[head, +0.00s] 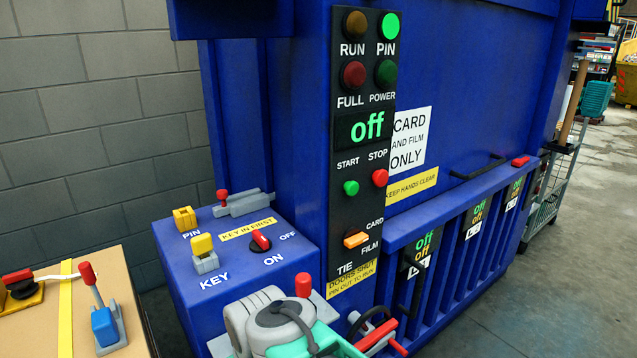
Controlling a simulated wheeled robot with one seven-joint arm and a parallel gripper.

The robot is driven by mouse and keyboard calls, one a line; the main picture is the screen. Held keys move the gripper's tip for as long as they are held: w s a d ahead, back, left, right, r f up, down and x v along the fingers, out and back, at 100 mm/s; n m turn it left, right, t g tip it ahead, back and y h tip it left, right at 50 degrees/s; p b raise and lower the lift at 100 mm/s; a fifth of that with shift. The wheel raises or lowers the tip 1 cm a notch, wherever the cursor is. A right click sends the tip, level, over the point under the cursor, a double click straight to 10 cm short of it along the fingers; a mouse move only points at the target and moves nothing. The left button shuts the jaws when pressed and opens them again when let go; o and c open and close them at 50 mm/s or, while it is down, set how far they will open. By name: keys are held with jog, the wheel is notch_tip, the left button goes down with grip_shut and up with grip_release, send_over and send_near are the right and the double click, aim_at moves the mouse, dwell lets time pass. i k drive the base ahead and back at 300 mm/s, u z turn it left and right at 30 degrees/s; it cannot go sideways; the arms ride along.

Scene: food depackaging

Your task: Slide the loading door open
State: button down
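The loading door appears to be the broad blue panel (462,128) on the front of the machine, with a black bar handle (480,167) near its lower edge. The panel looks shut, with no gap showing. A small red block (520,161) sits on the ledge to the right of the handle. My gripper (388,338) is at the bottom, in front of the machine and well below the handle, apart from it. Its red and black parts show only partly beside my grey and teal arm, so I cannot see whether its fingers are apart.
A control panel (362,200) with a green "off" display stands left of the door. A blue key box (180,262) with switches juts out at left. A cardboard-coloured surface (35,335) is at far left. Slotted lower doors (470,245) stand below. Floor (560,290) at right is clear.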

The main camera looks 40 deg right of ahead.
aim_at(471, 73)
jog(key=z, duration=0.3)
jog(key=i, duration=0.25)
jog(key=z, duration=3.3)
jog(key=i, duration=2.1)
jog(key=u, duration=3.4)
